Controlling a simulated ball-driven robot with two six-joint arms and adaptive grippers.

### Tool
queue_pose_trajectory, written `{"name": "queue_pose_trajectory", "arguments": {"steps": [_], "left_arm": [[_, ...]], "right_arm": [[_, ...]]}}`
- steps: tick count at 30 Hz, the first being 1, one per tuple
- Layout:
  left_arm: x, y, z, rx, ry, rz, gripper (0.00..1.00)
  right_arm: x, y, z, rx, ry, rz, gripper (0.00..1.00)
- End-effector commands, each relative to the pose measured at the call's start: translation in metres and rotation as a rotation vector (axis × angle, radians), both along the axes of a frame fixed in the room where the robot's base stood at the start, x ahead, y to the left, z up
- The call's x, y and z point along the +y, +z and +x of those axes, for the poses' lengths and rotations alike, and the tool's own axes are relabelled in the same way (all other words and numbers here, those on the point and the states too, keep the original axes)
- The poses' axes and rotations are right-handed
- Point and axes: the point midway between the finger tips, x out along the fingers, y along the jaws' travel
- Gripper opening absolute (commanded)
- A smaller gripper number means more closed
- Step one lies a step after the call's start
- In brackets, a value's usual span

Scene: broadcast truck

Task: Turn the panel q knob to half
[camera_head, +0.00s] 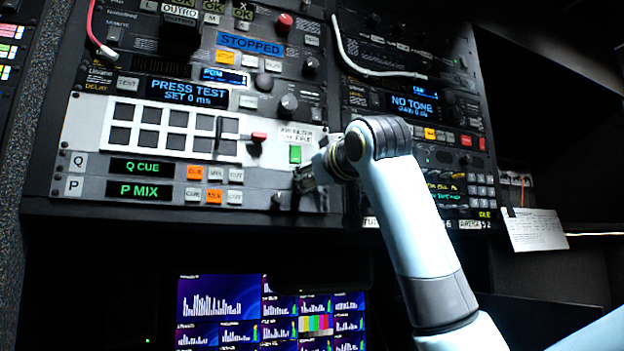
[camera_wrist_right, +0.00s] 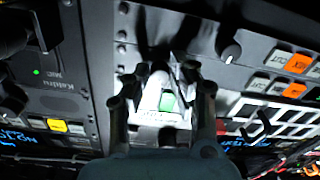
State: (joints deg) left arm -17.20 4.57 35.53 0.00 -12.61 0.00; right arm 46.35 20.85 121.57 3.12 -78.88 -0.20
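The Q panel shows in the head view with its Q label and green "Q CUE" display (camera_head: 142,167), an orange CUE button lit (camera_head: 194,172). Below is the P panel with a "P MIX" display (camera_head: 139,190). A dark knob with a white mark shows in the right wrist view (camera_wrist_right: 230,50), in line with the P button row. I cannot make out the Q knob; my right gripper may hide it. My right gripper (camera_head: 306,180) is close to the right end of these panels. In the wrist view its fingertips (camera_wrist_right: 165,74) are apart, with a bright plate between them. My left gripper is not in view.
A white button panel (camera_head: 90,122) with a red-tipped lever (camera_head: 258,137) lies above. A green switch (camera_head: 295,154) with an air filter label is beside my gripper. Monitors (camera_head: 225,310) glow below. A paper card (camera_head: 535,229) hangs at right.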

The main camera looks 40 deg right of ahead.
Motion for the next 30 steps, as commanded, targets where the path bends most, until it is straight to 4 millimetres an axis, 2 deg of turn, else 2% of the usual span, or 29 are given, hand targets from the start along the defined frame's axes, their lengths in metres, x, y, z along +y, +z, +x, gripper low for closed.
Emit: {"name": "queue_pose_trajectory", "arguments": {"steps": [1,4,5,12,19,20,24,30], "left_arm": [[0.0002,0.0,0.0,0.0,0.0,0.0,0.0],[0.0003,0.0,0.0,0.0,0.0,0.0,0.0],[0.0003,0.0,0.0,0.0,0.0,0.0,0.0],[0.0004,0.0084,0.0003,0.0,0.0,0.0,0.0],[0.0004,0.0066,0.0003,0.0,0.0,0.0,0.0],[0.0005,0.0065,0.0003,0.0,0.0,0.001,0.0],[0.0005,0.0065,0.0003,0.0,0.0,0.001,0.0],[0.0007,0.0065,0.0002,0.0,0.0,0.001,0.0]], "right_arm": [[-0.0001,0.0,-0.0001,0.0,0.0,0.0,0.15],[-0.0001,0.0,-0.0001,0.0,0.0,0.0,0.02],[0.0,0.0,-0.0001,0.0,0.0,0.0,0.0],[0.0,0.0017,-0.0001,-0.008,0.0,0.039,0.0],[0.0,0.0,-0.0001,-0.011,0.0,0.045,0.0],[0.0,0.0,-0.0001,-0.011,0.0,0.045,0.24],[0.0,0.0,-0.0001,-0.01,0.0,0.044,0.43],[0.0,-0.0001,-0.0001,-0.01,0.0,0.044,0.43]]}}
